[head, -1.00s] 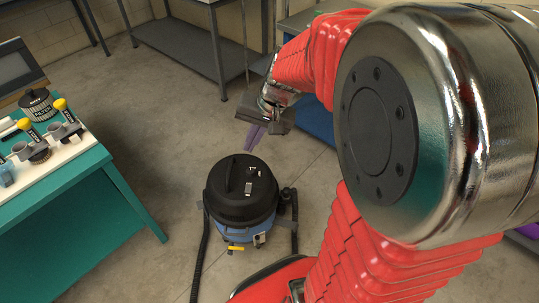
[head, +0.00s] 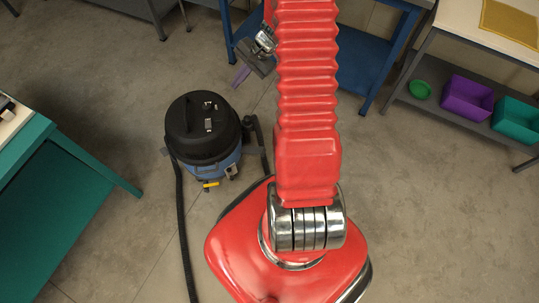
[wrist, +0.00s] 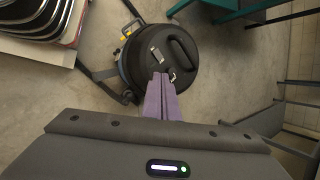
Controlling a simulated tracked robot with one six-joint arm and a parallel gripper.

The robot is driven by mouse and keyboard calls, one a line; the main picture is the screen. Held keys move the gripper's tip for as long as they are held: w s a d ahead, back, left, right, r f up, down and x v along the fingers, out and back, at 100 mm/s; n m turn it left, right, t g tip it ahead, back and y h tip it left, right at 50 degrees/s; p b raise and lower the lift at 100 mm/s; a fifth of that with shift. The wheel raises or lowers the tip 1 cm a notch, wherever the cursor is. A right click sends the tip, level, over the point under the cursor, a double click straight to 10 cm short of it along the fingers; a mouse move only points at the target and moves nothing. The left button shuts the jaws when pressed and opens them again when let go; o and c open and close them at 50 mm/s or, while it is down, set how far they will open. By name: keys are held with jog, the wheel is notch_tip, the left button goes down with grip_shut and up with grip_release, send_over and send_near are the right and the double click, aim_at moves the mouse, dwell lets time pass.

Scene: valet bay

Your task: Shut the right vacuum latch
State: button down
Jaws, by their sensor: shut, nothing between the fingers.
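The vacuum stands upright on the floor left of my base, with a black domed lid (head: 190,130) and a blue body (head: 226,162). A metal latch (head: 231,171) shows on its front right side, too small to tell whether it is open or shut. A yellow fitting (head: 210,184) is beside it, low on the body. My gripper (head: 240,76), with purple fingers, is above and to the upper right of the vacuum, apart from it. In the wrist view, my gripper (wrist: 160,76) is shut and empty, its tips overlapping the black lid (wrist: 182,50).
A black hose (head: 180,235) runs down the vacuum's left side along the floor. A teal table (head: 75,165) stands at left. A blue-framed bench (head: 352,65) is behind. A shelf at right holds a purple bin (head: 466,97) and a teal bin (head: 517,121). Floor at right is clear.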

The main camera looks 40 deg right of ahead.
jog(key=s+d+f+m+t, duration=0.1)
jog(key=s+d+f+m, duration=0.15)
jog(key=f, duration=0.55)
jog(key=s+d+f+m, duration=0.2)
jog(key=d+f+m, duration=0.15)
jog(key=f, duration=0.35)
jog(key=s+d+f+m+t, duration=0.15)
jog(key=d+f, duration=0.25)
jog(key=f, duration=0.4)
jog(key=s+a+f+m, duration=0.1)
jog(key=s+f+m, duration=0.2)
jog(key=s+f, duration=0.3)
jog(key=s+f+m+h, duration=0.1)
jog(key=s+f+m, duration=0.3)
jog(key=f, duration=1)
jog(key=s, duration=0.3)
jog(key=shift+a+f+t, duration=0.25)
jog(key=shift+a+t, duration=0.1)
jog(key=shift+w, duration=0.1)
jog(key=x, duration=1)
jog(key=shift+w+a+r, duration=0.1)
jog(key=shift+w+r, duration=0.2)
jog(key=shift+r, duration=0.3)
jog(key=shift+w+a+r, duration=0.15)
jog(key=shift+w+r, duration=0.1)
jog(key=shift+r, duration=0.3)
jog(key=shift+w+a+r, duration=0.1)
jog(key=shift+w+r, duration=0.2)
jog(key=shift+r, duration=0.3)
